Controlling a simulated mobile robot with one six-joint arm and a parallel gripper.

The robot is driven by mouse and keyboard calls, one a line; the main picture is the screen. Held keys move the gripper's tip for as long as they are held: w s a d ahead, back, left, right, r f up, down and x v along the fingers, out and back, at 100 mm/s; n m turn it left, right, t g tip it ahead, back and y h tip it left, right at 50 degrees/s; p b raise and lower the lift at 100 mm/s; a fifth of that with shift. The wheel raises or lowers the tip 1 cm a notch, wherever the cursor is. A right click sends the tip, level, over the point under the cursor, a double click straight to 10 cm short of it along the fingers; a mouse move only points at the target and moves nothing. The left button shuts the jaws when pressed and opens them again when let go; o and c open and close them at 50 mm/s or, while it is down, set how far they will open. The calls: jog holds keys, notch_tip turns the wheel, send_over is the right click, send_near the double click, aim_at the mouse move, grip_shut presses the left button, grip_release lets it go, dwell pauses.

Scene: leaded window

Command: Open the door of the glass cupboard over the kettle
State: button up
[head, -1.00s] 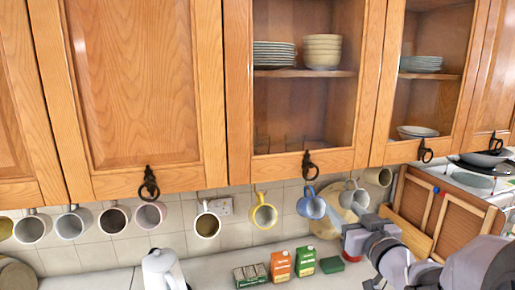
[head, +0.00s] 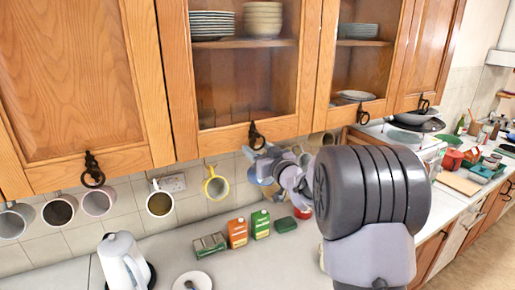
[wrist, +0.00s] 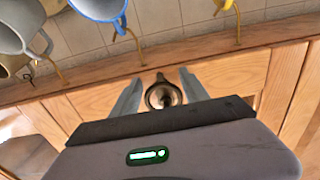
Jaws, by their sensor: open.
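The glass cupboard door (head: 205,95) nearest above the white kettle (head: 122,265) is shut in the head view. Plates and bowls show behind its glass. Its dark ring handle (head: 256,137) hangs at the lower frame. My gripper (head: 258,153) is just below that handle, partly hidden behind my arm. In the wrist view, the ring handle (wrist: 162,95) lies between the two spread fingers of my gripper (wrist: 160,78). The fingers stand apart with gaps on both sides of the ring. My gripper's body hides the area below it.
Mugs hang under the cupboards, including a yellow mug (head: 215,186) left of my gripper and a blue mug (wrist: 100,8). Cartons (head: 238,232) and a saucer (head: 192,281) stand on the counter. A second glass door (head: 345,75) adjoins on the right.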

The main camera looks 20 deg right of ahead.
jog(key=shift+c, duration=0.4)
grip_shut()
dwell(1.1)
